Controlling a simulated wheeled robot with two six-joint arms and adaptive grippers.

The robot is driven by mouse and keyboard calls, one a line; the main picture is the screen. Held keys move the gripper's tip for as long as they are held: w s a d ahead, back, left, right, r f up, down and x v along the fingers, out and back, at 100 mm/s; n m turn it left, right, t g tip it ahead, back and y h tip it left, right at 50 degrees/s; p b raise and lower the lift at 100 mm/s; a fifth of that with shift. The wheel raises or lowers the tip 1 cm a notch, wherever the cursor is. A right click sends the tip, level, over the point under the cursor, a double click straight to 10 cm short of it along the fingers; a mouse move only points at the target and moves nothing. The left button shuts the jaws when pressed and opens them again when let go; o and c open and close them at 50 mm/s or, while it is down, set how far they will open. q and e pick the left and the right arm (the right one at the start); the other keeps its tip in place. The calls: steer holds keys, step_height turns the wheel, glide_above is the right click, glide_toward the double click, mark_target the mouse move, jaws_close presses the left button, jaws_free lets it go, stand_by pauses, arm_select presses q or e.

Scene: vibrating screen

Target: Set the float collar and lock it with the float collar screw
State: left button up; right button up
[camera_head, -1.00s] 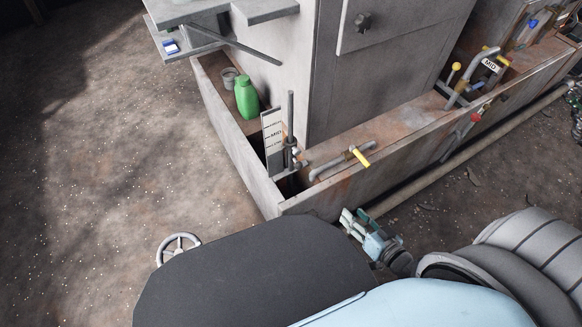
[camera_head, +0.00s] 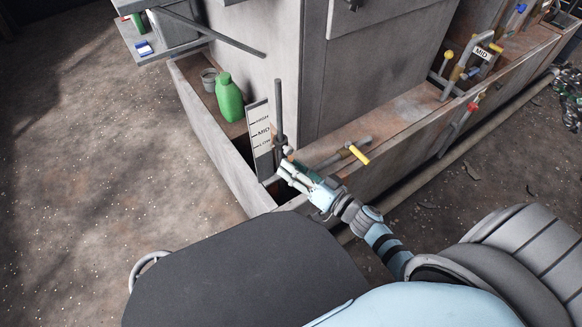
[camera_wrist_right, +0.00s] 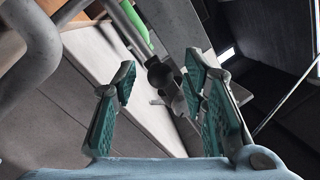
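The vertical float rod (camera_head: 278,110) stands beside a white level plate (camera_head: 263,132) marked HIGH, MID and LOW. In the wrist view the right gripper's (camera_wrist_right: 160,84) green-padded fingers are apart, with the collar toward the right finger. Contact cannot be told. My left gripper is out of view.
A green bottle (camera_head: 229,98) and a grey cup (camera_head: 209,80) stand in the trough (camera_head: 215,148) behind the plate. A yellow-handled valve (camera_head: 359,155) and pipe lie just right of my right gripper. Another plate marked MID (camera_head: 481,53) stands further right.

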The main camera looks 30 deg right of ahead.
steer(key=shift+w+a, duration=0.25)
steer(key=shift+w, duration=0.4)
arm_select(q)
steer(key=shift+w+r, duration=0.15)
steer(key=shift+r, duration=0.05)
arm_select(e)
steer(key=shift+c, duration=0.4)
jaws_close()
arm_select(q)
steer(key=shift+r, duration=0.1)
